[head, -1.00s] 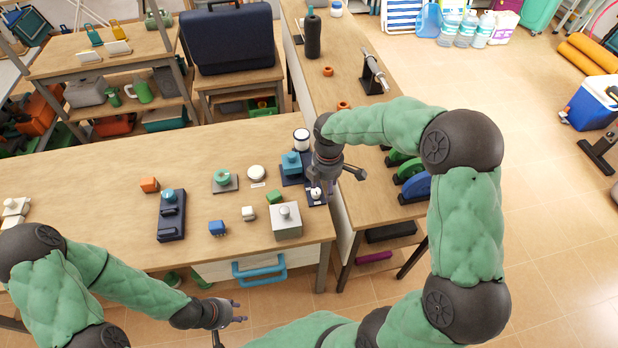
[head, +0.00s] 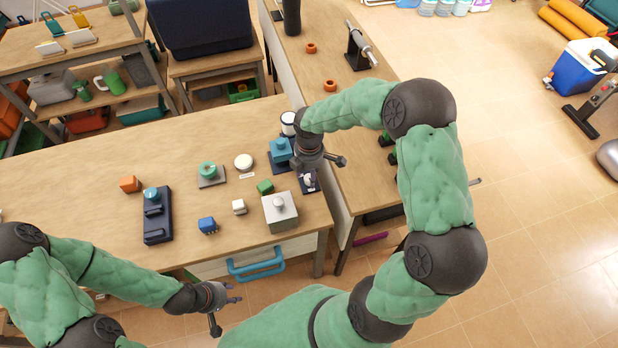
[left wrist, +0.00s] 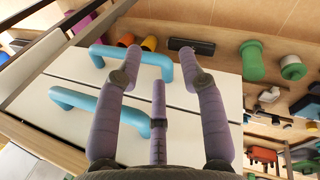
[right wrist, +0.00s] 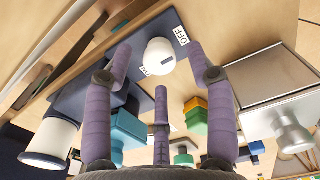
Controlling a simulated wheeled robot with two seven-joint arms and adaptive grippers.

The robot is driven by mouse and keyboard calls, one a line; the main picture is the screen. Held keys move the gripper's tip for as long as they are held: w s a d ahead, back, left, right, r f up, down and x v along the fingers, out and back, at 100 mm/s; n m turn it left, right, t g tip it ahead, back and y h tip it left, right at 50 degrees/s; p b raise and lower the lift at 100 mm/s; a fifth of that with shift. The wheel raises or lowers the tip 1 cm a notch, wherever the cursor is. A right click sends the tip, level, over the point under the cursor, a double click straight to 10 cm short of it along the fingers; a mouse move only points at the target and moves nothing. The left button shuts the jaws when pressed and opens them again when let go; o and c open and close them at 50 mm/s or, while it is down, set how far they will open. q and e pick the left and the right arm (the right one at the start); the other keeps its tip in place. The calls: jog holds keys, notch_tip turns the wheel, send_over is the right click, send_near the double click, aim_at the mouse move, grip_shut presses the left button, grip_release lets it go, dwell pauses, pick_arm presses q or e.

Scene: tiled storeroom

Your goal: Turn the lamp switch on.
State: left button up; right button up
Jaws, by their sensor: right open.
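The switch is a white round knob (right wrist: 160,57) on a dark blue plate (right wrist: 85,97) in the right wrist view. An OFF label (right wrist: 181,37) is beside the knob, and a second label is partly hidden at its other side. In the head view the switch plate (head: 308,183) is at the table's right end. My right gripper (right wrist: 160,65) is open over the plate, its fingers spread on either side of the knob; contact cannot be told. My left gripper (head: 234,293) is open and empty in front of the table, also in the left wrist view (left wrist: 160,65).
A blue block device (head: 281,150) and a white-topped cylinder (head: 288,122) stand close behind the switch. A grey box with a knob (head: 281,212) is in front, with a green block (head: 265,187) to the left. A blue drawer handle (head: 256,262) is below the table edge.

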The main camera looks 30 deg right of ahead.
jog(key=shift+f, duration=0.95)
grip_shut()
